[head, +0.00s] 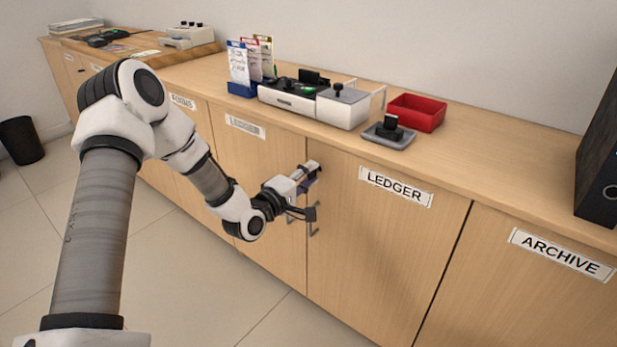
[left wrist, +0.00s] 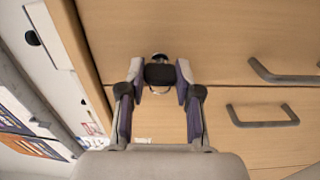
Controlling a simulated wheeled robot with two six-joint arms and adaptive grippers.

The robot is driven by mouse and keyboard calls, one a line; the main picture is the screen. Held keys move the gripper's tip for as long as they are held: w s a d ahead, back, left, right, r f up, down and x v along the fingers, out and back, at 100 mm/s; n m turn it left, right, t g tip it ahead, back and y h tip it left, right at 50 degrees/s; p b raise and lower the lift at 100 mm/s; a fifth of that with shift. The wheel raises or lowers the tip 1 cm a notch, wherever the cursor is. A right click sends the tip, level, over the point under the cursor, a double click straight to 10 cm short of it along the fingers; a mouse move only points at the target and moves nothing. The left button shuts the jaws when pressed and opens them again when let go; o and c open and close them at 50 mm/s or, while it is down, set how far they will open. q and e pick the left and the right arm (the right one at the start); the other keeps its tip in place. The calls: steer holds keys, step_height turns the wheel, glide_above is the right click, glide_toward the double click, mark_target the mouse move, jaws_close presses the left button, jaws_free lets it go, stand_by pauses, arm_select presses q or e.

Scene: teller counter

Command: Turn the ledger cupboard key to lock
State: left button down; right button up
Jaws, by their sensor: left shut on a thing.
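The ledger cupboard door (head: 375,250) is closed and carries a LEDGER label (head: 396,187). My left gripper (head: 310,172) is at the upper left edge of this door, just below the counter top. In the left wrist view my left gripper (left wrist: 160,80) has its two fingers on either side of a small dark key head (left wrist: 160,74) and is shut on it. A round metal lock ring (left wrist: 159,56) shows just behind the key. The gripper hides the key in the head view. My right gripper is not in view.
Door handles (head: 313,220) hang just below the gripper; two show in the left wrist view (left wrist: 262,115). The counter above holds a red tray (head: 417,112), a stamp on a grey pad (head: 389,132) and a white device (head: 343,107). The ARCHIVE door (head: 520,290) is closed at right.

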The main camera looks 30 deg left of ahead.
arm_select(q)
steer(key=shift+n, duration=0.3)
steer(key=c, duration=0.8)
jaws_free()
steer(key=s, duration=1.2)
steer(key=shift+a, duration=0.4)
